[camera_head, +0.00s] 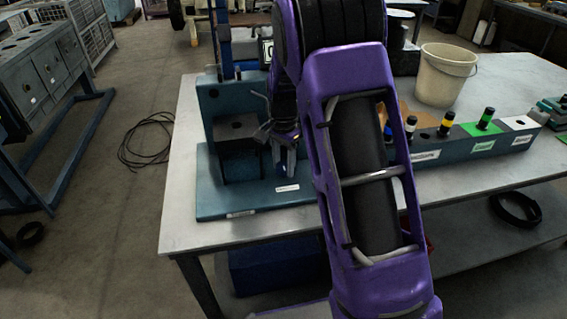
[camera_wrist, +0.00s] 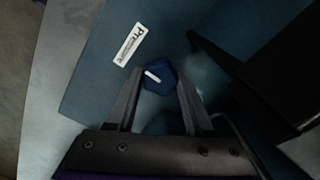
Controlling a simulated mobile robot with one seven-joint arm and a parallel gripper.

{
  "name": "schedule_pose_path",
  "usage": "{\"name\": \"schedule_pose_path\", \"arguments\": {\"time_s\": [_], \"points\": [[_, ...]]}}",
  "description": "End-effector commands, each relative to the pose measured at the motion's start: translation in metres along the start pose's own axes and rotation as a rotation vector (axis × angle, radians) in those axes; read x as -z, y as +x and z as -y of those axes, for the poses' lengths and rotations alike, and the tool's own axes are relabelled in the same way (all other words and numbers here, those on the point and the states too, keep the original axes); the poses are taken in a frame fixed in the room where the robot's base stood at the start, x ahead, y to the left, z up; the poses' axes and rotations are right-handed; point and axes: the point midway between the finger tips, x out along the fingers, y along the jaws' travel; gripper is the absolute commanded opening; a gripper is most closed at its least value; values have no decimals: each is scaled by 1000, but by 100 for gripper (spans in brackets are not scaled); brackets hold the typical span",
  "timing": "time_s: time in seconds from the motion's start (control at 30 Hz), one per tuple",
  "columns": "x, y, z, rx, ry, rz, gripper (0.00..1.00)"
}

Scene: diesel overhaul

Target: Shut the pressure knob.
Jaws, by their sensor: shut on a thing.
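The pressure knob (camera_wrist: 158,76) is dark blue with a white line mark, seen from above in the wrist view. The line runs slantwise, from upper left to lower right. A white label reading "Pressure" (camera_wrist: 128,44) lies beside it on the teal base plate. My gripper (camera_wrist: 158,88) has its two fingers on either side of the knob and is shut on it. In the head view my gripper (camera_head: 286,168) points down at the front of the teal press stand (camera_head: 222,205). The knob is mostly hidden there by the fingers and arm.
The stand sits on a grey table (camera_head: 190,235). A teal rack (camera_head: 455,150) with several coloured-band parts stands to the right, with a cream bucket (camera_head: 446,75) behind it. A dark upright part (camera_wrist: 285,70) stands close to the right of my gripper. A cable (camera_head: 150,140) lies on the floor.

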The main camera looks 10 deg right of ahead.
Motion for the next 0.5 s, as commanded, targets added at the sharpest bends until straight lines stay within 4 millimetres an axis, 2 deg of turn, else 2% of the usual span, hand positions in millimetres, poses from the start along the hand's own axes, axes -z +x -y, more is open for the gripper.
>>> {"name": "schedule_pose_path", "arguments": {"time_s": [0.2, 0.23, 0.37, 0.5], "points": [[0, 0, 0, 2, 2, 0, 0], [0, 0, 0, 2, 2, 0, 56], [0, 0, 0, 1, 1, 0, 79], [0, 0, 0, 1, 1, 0, 82]]}}
